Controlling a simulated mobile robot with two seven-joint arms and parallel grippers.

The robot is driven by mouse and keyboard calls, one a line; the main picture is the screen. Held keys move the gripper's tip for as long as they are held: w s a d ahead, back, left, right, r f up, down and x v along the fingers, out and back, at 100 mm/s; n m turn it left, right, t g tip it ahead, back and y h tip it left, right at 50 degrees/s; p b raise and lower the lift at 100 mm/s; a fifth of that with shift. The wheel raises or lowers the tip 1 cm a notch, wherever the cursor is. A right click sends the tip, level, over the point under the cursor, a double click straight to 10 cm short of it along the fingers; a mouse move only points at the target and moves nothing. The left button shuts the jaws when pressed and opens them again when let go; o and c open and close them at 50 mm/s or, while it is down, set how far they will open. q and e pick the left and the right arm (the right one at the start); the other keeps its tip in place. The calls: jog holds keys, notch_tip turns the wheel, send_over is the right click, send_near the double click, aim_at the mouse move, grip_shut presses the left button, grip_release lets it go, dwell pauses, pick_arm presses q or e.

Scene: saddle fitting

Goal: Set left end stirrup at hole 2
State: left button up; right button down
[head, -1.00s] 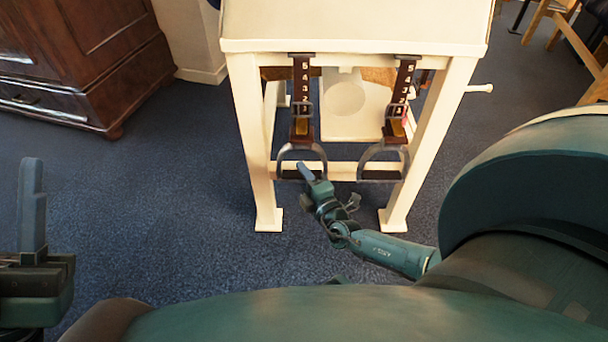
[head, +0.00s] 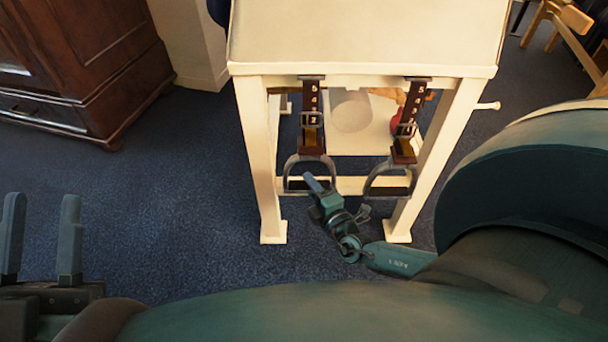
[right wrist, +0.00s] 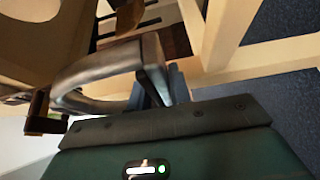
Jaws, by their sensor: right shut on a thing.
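In the head view two stirrups hang on brown numbered straps under the cream stand. The left end stirrup (head: 289,172) is a grey metal loop. Its strap (head: 312,143) carries a buckle (head: 311,119) with a number, seemingly 2, in its frame; I cannot tell which hole the pin is in. My right gripper (head: 316,185) is shut on this stirrup's lower part, and the grey stirrup bar (right wrist: 105,72) lies at its jaws in the right wrist view. The other stirrup (head: 368,180) hangs free to the right. My left gripper (head: 42,200) is open and empty at the lower left.
The stand's cream legs (head: 262,165) flank the stirrups, with a crossbar behind them. A red object (head: 397,121) shows behind the right strap. A dark wooden cabinet (head: 75,70) stands at the left. Blue carpet between the cabinet and stand is clear.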

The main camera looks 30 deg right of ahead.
jog(key=shift+r, duration=0.15)
jog(key=c, duration=1.3)
grip_release()
